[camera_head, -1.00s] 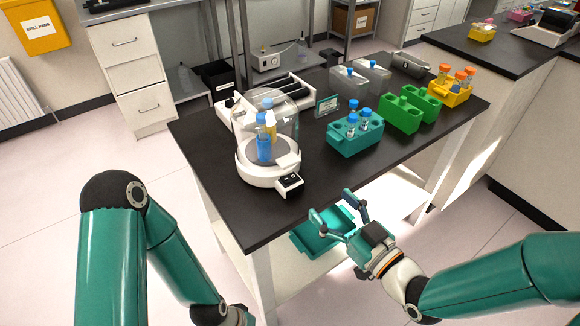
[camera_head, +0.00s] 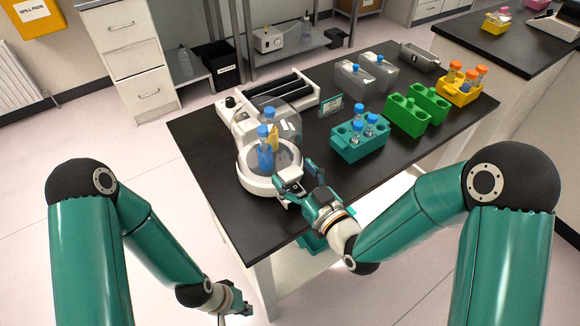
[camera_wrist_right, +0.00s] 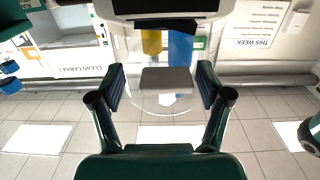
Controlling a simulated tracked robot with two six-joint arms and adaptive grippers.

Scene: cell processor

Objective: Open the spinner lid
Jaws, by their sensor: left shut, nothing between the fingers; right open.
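The spinner is a white round machine (camera_head: 252,182) on the near left part of the black table, with a clear domed lid (camera_head: 285,124). I cannot tell whether the lid is fully down. A blue tube (camera_head: 265,157) and a yellow tube stand inside. My right gripper (camera_head: 293,176) is open at the spinner's front right edge. In the right wrist view, its open fingers (camera_wrist_right: 160,88) stand either side of a grey tab (camera_wrist_right: 166,80), with the blue tube (camera_wrist_right: 180,48) and yellow tube (camera_wrist_right: 151,42) beyond. My left gripper (camera_head: 240,309) is shut and empty, low and off the table.
A teal rack (camera_head: 358,148) with blue-capped tubes stands to the right of the spinner. A white machine with black rollers (camera_head: 290,93) is behind the spinner.

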